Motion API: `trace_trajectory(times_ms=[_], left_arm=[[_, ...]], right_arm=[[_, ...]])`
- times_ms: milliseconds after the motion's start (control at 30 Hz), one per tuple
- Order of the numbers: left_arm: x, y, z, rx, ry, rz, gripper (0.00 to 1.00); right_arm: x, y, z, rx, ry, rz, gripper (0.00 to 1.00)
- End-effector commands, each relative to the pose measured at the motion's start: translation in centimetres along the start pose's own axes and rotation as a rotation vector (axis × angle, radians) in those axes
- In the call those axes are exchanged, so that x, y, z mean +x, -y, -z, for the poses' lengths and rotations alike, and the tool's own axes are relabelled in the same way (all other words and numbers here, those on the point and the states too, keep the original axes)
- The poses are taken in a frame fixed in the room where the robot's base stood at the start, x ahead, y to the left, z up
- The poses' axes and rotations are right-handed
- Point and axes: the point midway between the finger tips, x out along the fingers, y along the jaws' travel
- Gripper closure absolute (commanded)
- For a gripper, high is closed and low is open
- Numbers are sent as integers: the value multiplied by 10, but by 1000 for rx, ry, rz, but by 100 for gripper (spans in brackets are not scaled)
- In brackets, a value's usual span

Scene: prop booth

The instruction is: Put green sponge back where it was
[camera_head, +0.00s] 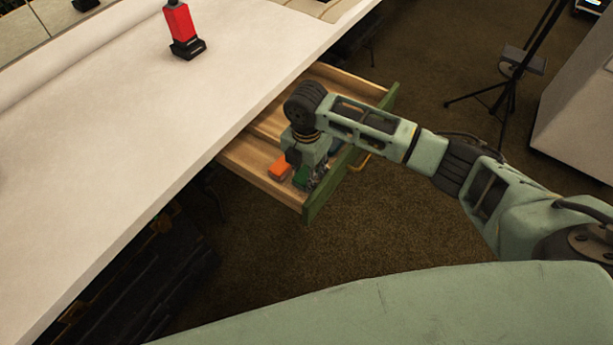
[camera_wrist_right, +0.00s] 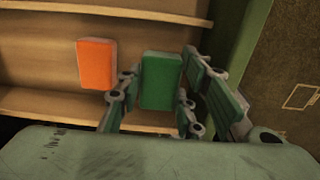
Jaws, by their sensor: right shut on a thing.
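The green sponge (camera_head: 301,176) is held between the fingers of my right gripper (camera_head: 308,179), low inside the open wooden drawer (camera_head: 262,184) with a green front. In the right wrist view, the green sponge (camera_wrist_right: 160,80) stands out between the finger links of my right gripper (camera_wrist_right: 158,92), which is shut on it. I cannot tell whether the sponge touches the drawer floor. My left gripper is not in view.
An orange sponge (camera_head: 279,171) lies in the drawer beside the green one; it also shows in the wrist view (camera_wrist_right: 97,64). A red and black object (camera_head: 182,28) stands on the white tabletop (camera_head: 130,110) above the drawer.

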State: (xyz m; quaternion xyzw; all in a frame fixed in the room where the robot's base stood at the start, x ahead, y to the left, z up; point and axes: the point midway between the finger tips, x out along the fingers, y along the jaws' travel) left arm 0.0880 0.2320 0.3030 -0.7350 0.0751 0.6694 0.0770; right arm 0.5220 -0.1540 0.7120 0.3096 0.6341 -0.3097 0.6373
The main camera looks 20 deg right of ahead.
Motion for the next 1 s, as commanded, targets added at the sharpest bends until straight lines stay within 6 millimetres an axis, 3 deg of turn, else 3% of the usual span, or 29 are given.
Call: trace_trajectory(times_ms=[167, 533, 567, 633, 1000], left_arm=[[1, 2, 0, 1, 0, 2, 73], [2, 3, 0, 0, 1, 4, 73], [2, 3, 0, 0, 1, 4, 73], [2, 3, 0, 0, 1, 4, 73], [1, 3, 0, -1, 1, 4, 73]], right_arm=[[25, 1, 1, 1, -1, 2, 95], [29, 0, 1, 1, -1, 1, 95], [29, 0, 1, 0, -1, 1, 66], [29, 0, 1, 0, -1, 0, 60], [25, 0, 0, 1, 0, 0, 59]])
